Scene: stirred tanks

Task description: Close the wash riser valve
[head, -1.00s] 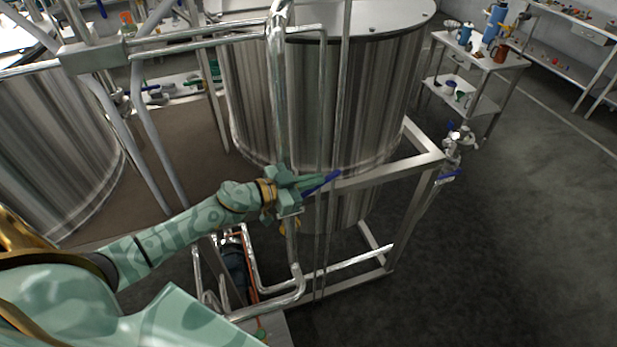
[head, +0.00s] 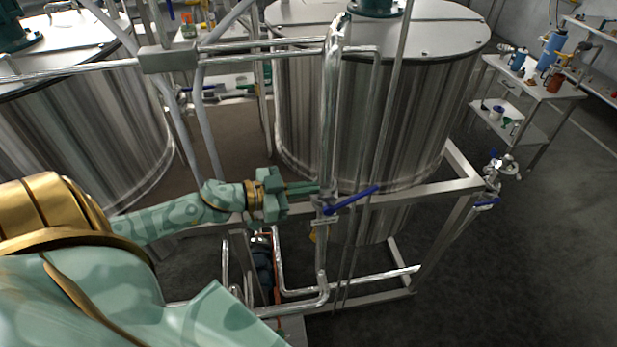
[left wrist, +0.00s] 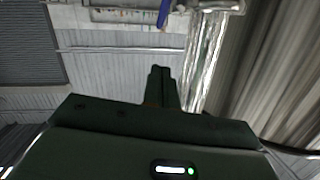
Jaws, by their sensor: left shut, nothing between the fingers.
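The wash riser (head: 328,120) is a shiny vertical pipe in front of the right tank. Its valve has a blue lever handle (head: 352,200) that sticks out to the right and slightly up, across the pipe. A small tag hangs at the valve body. My left gripper (head: 318,188) is shut and empty, its fingertips at the pipe just left of and above the lever; I cannot tell if they touch. My right gripper is not in view.
A steel tank (head: 360,110) stands behind the riser, on a metal frame (head: 455,200). Another valve with a blue handle (head: 487,203) sits at the frame's right corner. A cart (head: 530,85) with bottles stands at the back right. The floor at right is clear.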

